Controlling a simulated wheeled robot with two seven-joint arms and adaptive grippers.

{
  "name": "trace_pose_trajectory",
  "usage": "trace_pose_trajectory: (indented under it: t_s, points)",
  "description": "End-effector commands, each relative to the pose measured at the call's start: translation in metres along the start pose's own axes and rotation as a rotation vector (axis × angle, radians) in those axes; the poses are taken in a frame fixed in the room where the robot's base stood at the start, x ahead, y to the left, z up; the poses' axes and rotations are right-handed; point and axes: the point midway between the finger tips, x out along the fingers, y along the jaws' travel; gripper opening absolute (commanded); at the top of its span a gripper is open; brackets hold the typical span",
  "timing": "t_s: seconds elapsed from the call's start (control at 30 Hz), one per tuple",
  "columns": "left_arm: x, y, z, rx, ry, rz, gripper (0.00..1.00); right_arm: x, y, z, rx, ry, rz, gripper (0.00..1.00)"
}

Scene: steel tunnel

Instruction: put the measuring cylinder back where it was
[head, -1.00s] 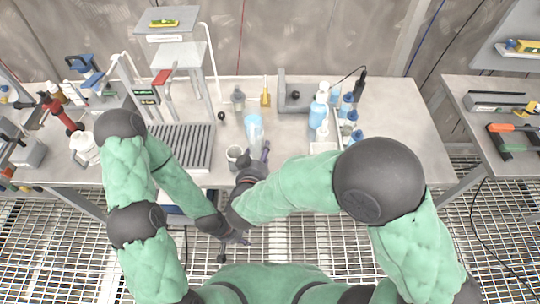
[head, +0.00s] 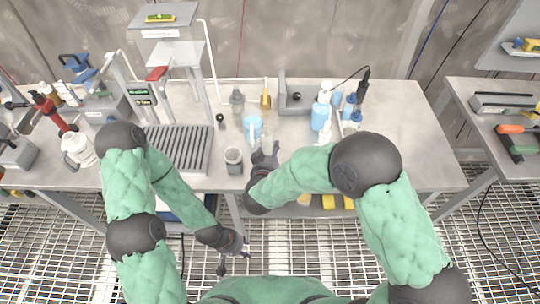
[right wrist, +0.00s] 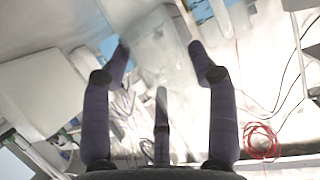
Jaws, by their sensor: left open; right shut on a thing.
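My right gripper (head: 265,157) is over the front part of the bench, just right of a grey cup. It is shut on a clear, see-through thing, which I take to be the measuring cylinder (head: 269,136); it is faint and partly hidden by the fingers in the head view. In the right wrist view the cylinder (right wrist: 160,62) shows as a pale, blurred shape between the fingers. Its base cannot be made out. My left gripper (head: 238,248) is open and empty, low in front of the bench, above the grating.
The grey cup (head: 233,160) stands near the bench's front edge. A light-blue vessel (head: 252,128) is just behind the right gripper. Blue-capped bottles (head: 320,112) stand to the right, a ribbed grey rack (head: 180,148) to the left. The bench's right end (head: 405,130) is clear.

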Motion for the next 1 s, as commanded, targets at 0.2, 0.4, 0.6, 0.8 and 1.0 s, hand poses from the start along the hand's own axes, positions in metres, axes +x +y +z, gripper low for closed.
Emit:
trace_pose_trajectory:
  t_s: [0.2,0.4,0.6,0.8,1.0]
  points:
    - [0.000,0.000,0.000,0.000,0.001,0.000,0.41,0.001,-0.001,-0.001,0.002,0.004,0.000,0.03]
    - [0.003,-0.001,0.000,0.000,0.001,0.000,0.41,0.002,-0.001,0.004,0.001,0.004,0.000,0.03]
    - [0.002,-0.001,0.000,0.000,0.000,0.000,0.41,0.002,-0.001,0.003,0.001,0.002,0.000,0.83]
    - [0.002,-0.001,0.000,0.000,0.000,0.000,0.41,0.002,-0.001,0.003,0.001,0.003,0.000,0.83]
    - [-0.003,0.001,0.000,0.000,0.000,0.000,0.41,-0.009,-0.001,-0.001,0.000,0.003,-0.002,0.83]
